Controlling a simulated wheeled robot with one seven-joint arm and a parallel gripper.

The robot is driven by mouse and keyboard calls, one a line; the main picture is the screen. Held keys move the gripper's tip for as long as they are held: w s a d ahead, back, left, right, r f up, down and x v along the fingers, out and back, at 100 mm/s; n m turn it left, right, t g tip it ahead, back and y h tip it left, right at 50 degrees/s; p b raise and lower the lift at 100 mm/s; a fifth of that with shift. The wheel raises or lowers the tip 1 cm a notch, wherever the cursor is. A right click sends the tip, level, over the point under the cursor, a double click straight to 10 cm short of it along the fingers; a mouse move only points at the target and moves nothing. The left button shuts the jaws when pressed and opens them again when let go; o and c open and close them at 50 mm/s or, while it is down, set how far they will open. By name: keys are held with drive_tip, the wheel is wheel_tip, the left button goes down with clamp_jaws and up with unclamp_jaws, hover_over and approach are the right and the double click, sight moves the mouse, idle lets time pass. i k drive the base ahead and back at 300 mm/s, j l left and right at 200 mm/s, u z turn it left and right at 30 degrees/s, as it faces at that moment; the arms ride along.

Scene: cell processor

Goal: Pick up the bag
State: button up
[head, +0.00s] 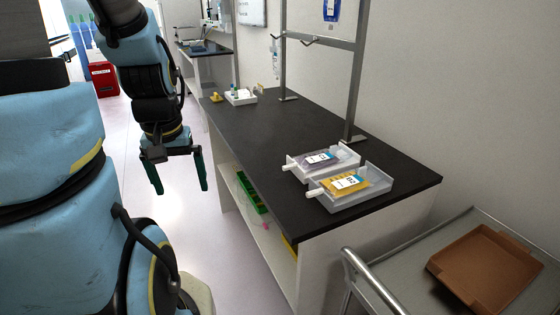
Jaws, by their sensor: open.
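A bag with yellow contents and a white label (346,182) lies in the nearer white tray (374,192) on the black table. A second bag with dark purplish contents (318,158) lies in a like tray just behind it. Another bag with a blue label (331,10) hangs from the metal stand at the top. My gripper (178,191) has green fingers spread apart, pointing down and empty. It hangs over the floor left of the table, well apart from the bags.
The black tabletop (262,128) is clear in its middle. A metal stand (357,75) with hooks rises from its back edge. A small white tray with items (240,97) sits at the far end. A metal cart (405,268) with a brown tray (485,268) stands at the lower right.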

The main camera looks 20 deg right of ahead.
sight(340, 184)
drive_tip(key=z, duration=1.15)
drive_tip(key=k+j, duration=0.15)
drive_tip(key=i+j, duration=0.15)
drive_tip(key=j, duration=0.2)
drive_tip(key=i+j, duration=0.15)
drive_tip(key=j, duration=0.15)
drive_tip(key=i+j, duration=0.25)
drive_tip(key=i, duration=0.15)
drive_tip(key=i+j, duration=0.25)
drive_tip(key=i, duration=0.2)
